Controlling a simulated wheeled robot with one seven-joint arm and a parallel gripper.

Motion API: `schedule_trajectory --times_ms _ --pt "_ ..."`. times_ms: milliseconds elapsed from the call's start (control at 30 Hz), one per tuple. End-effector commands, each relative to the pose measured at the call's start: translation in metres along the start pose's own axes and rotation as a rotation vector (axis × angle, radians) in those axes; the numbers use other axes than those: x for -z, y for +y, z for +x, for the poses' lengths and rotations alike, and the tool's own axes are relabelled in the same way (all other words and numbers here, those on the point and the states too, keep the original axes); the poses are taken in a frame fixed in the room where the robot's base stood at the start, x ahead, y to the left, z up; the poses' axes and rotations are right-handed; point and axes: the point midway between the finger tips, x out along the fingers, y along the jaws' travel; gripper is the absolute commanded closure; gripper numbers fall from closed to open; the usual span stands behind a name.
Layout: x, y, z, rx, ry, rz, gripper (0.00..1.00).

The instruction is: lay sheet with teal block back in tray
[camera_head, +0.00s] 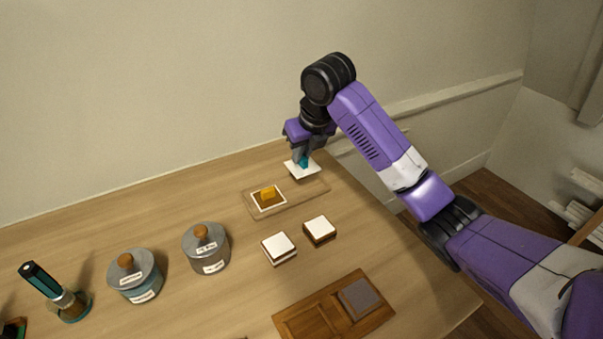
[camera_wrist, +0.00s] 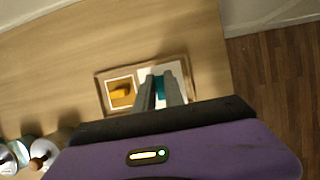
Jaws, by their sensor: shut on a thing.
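My gripper (camera_head: 303,160) is shut on the teal block (camera_head: 303,163) of a white sheet (camera_head: 292,170). The sheet is at the right end of the light wooden tray (camera_head: 262,213), near the back wall. In the wrist view the teal block (camera_wrist: 160,88) sits between the fingers (camera_wrist: 160,92), and part of the sheet (camera_wrist: 146,76) shows over the tray's right part. I cannot tell whether the sheet touches the tray. A second white-edged sheet with a yellow block (camera_head: 267,193) lies in the tray's left part; the yellow block also shows in the wrist view (camera_wrist: 121,92).
Two white-topped dark blocks (camera_head: 279,249) (camera_head: 320,230) stand in front of the tray. A brown wooden board (camera_head: 300,322) with a grey square (camera_head: 359,298) lies at the front. Two lidded tins (camera_head: 206,249) (camera_head: 135,276) and a teal-handled tool (camera_head: 55,290) stand left. The tabletop's back left is clear.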

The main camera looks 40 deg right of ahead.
Motion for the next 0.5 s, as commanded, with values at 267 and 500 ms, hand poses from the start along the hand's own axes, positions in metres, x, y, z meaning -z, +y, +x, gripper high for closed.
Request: schedule_trajectory --times_ms 267,500 --pt "0.010 0.000 0.023 -0.001 0.000 0.000 1.00" --pt "0.022 0.001 0.050 -0.001 0.003 0.000 1.00"
